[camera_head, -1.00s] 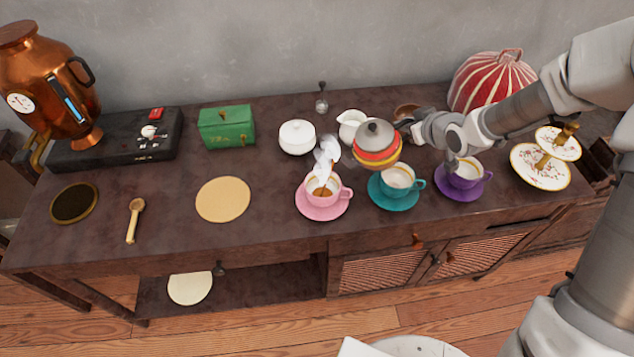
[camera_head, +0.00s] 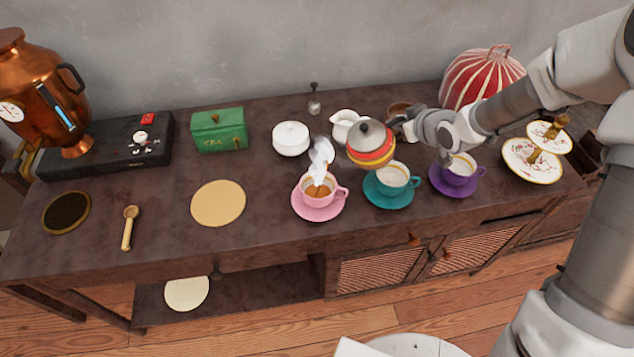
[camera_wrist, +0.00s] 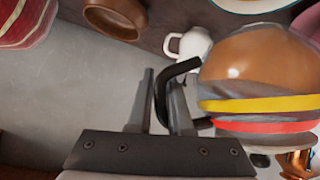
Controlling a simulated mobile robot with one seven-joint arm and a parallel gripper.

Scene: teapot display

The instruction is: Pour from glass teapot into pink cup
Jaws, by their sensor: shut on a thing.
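The glass teapot (camera_head: 371,150) has yellow and red bands and a grey lid, and is held above the counter, up and to the right of the pink cup (camera_head: 319,192). My gripper (camera_head: 405,128) is on its right side. In the wrist view, the fingers (camera_wrist: 165,100) are shut on the black handle, and the teapot (camera_wrist: 255,75) shows brown glass. The pink cup sits on a pink saucer (camera_head: 330,212) with brown liquid in it. White steam rises between cup and teapot; I cannot make out the spout clearly.
A teal cup (camera_head: 392,175) stands just below the teapot, and a purple cup (camera_head: 459,170) further right. A white sugar bowl (camera_head: 291,140) and creamer (camera_head: 346,124) stand behind. A tiered plate stand (camera_head: 532,160) is at right.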

